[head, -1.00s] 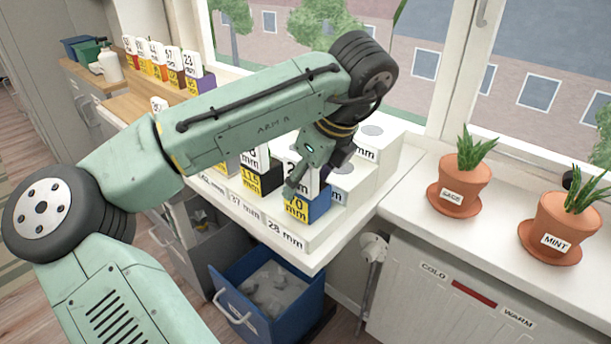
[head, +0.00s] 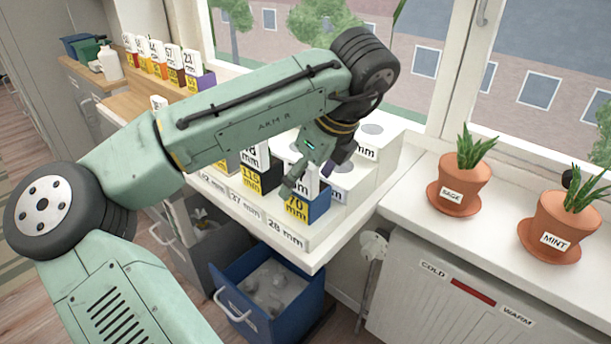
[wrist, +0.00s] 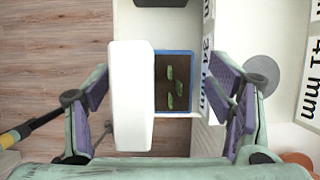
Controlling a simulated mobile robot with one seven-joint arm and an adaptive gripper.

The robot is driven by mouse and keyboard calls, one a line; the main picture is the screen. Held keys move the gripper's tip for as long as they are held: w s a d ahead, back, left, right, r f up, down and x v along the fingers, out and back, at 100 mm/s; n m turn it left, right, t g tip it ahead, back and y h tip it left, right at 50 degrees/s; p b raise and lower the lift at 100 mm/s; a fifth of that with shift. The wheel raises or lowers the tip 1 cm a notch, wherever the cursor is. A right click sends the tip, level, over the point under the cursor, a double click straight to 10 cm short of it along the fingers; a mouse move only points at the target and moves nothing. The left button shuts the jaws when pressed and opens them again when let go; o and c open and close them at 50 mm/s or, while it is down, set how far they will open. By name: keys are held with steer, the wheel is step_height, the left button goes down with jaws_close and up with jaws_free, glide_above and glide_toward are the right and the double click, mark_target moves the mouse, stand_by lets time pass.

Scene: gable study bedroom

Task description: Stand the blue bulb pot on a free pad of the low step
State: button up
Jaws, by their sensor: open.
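The blue bulb pot (head: 319,207) stands upright at the right end of the low step (head: 308,243), by the 28 mm label. It has a yellow 70 mm face and a tall white tag. In the wrist view the pot (wrist: 173,80) shows dark soil with green shoots, with the white tag to its left. My gripper (head: 312,178) is open around the pot's upper part. In the wrist view its fingers (wrist: 160,92) stand either side of the tag and pot, with gaps showing. My gripper hides part of the tag and the upper step behind.
A black pot (head: 262,178) stands left of the blue one. Higher white steps with round pads (head: 372,129) rise behind. Two terracotta plants (head: 465,180) stand on the sill at right. A blue drawer (head: 268,290) is open below. Several tagged pots line the back counter.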

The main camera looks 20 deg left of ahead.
steer(key=p+v, duration=0.5)
steer(key=v, duration=0.6)
steer(key=shift+r, duration=0.35)
steer(key=shift+d, duration=0.1)
